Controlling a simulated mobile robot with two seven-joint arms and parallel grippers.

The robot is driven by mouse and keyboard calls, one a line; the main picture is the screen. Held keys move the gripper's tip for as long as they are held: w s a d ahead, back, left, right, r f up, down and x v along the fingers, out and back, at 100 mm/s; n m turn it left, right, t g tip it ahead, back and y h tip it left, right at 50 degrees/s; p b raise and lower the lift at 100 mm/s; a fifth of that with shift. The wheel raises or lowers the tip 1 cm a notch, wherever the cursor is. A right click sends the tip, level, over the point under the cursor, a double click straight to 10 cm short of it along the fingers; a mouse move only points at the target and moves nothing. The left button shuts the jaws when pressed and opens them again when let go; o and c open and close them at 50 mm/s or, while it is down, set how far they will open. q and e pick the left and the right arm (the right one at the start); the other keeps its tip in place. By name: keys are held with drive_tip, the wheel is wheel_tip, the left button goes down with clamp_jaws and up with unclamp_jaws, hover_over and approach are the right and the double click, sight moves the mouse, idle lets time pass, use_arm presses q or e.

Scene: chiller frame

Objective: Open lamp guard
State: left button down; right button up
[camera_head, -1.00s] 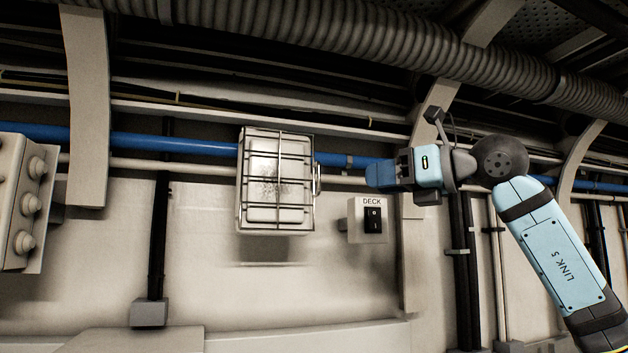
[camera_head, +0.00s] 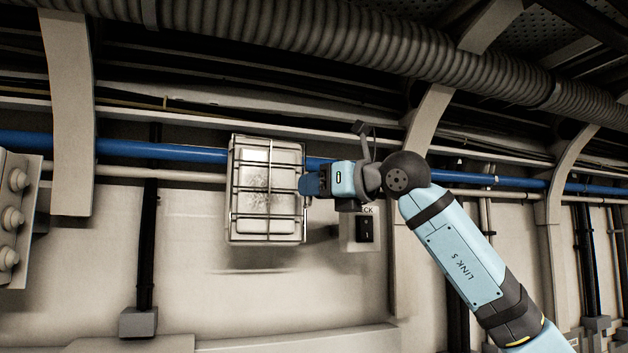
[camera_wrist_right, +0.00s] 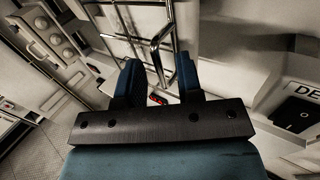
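The lamp guard (camera_head: 267,190), a metal wire cage over a pale, dark-stained lamp, is closed against the wall lamp in the head view. Its bars also show at the top of the wrist view (camera_wrist_right: 132,22). The guard's handle (camera_wrist_right: 162,42), a small metal loop, stands just ahead of and partly between my right fingertips. My right gripper (camera_head: 307,186) is at the guard's right edge; its two blue fingers (camera_wrist_right: 159,75) are apart, with no clear grip on the handle. In the head view the fingers hide the handle. My left gripper is not in view.
A DECK switch box (camera_head: 364,232) sits on the wall just right of and below the guard, partly behind my right gripper. A blue pipe (camera_head: 180,150) runs behind the lamp. A box with round knobs (camera_head: 15,215) is at far left. The wall below the lamp is mostly clear.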

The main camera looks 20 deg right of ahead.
drive_tip(key=shift+w+a, duration=0.15)
drive_tip(key=shift+w, duration=0.1)
clamp_jaws()
